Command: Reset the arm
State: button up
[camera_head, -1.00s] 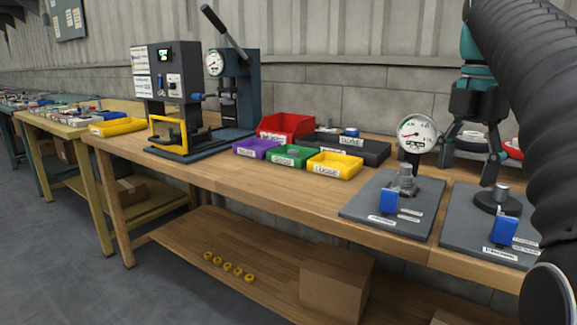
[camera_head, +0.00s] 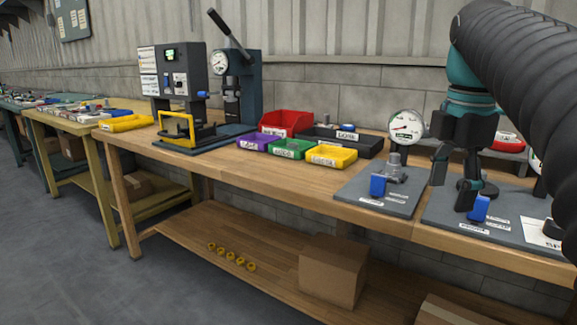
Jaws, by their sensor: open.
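My gripper (camera_head: 454,184) hangs from the teal and black arm end at the right, fingers pointing down. It is open, and no held object shows between its fingers. In the picture it stands in front of the right grey plate (camera_head: 437,210); height above the plate is hard to judge. A blue block (camera_head: 478,208) is just right of the fingertips on that plate. The post on its dark round base there is largely hidden by the fingers. The left grey plate (camera_head: 352,190) carries a blue block (camera_head: 377,185) and a metal fitting (camera_head: 394,168).
Red (camera_head: 287,121), purple (camera_head: 252,143), green (camera_head: 291,149) and yellow (camera_head: 331,157) bins sit mid-bench. A press (camera_head: 237,90) and control box (camera_head: 175,75) stand farther left. My black arm sleeve blocks the upper right.

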jog(key=s+a+f+m+t, duration=0.1)
jog(key=s+a+f+m, duration=0.2)
jog(key=f+m, duration=0.3)
jog(key=s+a+f+m+t, duration=0.2)
jog(key=s+f+m, duration=0.3)
jog(key=f, duration=0.5)
jog(key=s+a+f+m+t, duration=0.1)
jog(key=s+a+f+m, duration=0.3)
jog(key=f+m, duration=0.3)
jog(key=shift+s+a+f+m+t, duration=0.2)
jog(key=shift+f+m+t, duration=0.15)
jog(key=shift+f, duration=0.3)
jog(key=shift+c, duration=0.3)
